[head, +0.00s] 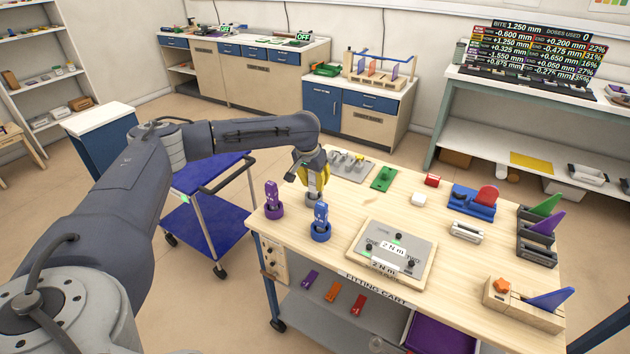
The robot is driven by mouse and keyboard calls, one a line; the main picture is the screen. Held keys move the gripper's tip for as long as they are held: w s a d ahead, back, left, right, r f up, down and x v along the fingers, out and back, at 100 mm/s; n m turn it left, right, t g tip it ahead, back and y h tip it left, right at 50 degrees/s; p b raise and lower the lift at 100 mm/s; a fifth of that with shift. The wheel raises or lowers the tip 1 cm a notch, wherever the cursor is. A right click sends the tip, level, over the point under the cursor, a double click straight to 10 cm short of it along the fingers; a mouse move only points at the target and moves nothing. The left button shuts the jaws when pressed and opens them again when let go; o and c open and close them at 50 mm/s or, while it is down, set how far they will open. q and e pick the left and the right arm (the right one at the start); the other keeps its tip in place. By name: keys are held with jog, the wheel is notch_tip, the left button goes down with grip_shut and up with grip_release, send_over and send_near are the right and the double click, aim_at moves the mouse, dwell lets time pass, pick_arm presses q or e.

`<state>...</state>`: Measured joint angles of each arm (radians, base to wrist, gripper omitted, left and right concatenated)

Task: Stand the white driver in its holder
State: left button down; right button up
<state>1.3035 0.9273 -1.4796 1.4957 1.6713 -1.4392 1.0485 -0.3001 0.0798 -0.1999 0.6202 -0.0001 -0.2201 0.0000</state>
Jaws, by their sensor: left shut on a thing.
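My left gripper (316,173) comes down over the left back part of the wooden table top, with a yellow part showing at its side. It is shut on the white driver (313,186), which shows as a pale upright piece below the fingers. The driver's lower end is at a grey round holder (314,198); I cannot tell whether it is fully seated. The gripper hides the driver's upper part. My right gripper is not in view.
A purple driver (272,195) stands in its holder to the left, and a blue driver (321,217) stands in its holder in front. A grey plate on a wooden board (427,277) lies to the right. A grey tray (368,172) lies behind.

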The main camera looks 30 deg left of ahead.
pick_arm(q)
jog(key=shift+f, duration=0.35)
jog(key=c, duration=1)
grip_release()
jog(key=shift+c, duration=0.2)
jog(key=v, duration=1.2)
